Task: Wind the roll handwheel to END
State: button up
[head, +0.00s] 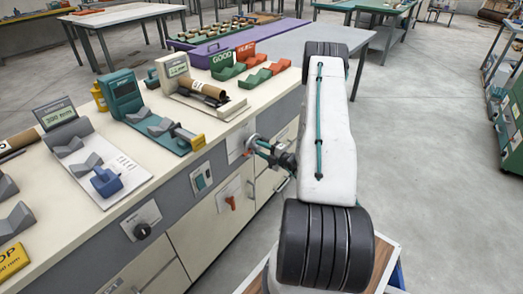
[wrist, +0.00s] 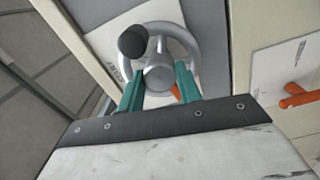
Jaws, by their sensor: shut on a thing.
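The roll handwheel (wrist: 190,42) is a grey metal ring with a round hub (wrist: 158,77) and a black crank knob (wrist: 133,41) at its upper left. In the head view the handwheel (head: 250,143) sits on the cabinet front, partly hidden by my gripper (head: 262,146). In the wrist view my gripper (wrist: 158,74) has its two green fingers on either side of the hub, shut on the handwheel. A plate behind it shows lettering at the left that looks like START (wrist: 124,69). An orange mark shows below the hub. The END mark is not visible.
The bench top (head: 130,150) carries gauges, cradles and green and red trays (head: 268,75). Open floor (head: 430,150) lies right of my arm.

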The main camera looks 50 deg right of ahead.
jog(key=shift+s+a+f+m, duration=0.1)
jog(key=shift+m, duration=0.4)
jog(key=o, duration=1)
jog(key=s, duration=0.7)
jog(key=shift+s+d, duration=0.35)
dwell(0.5)
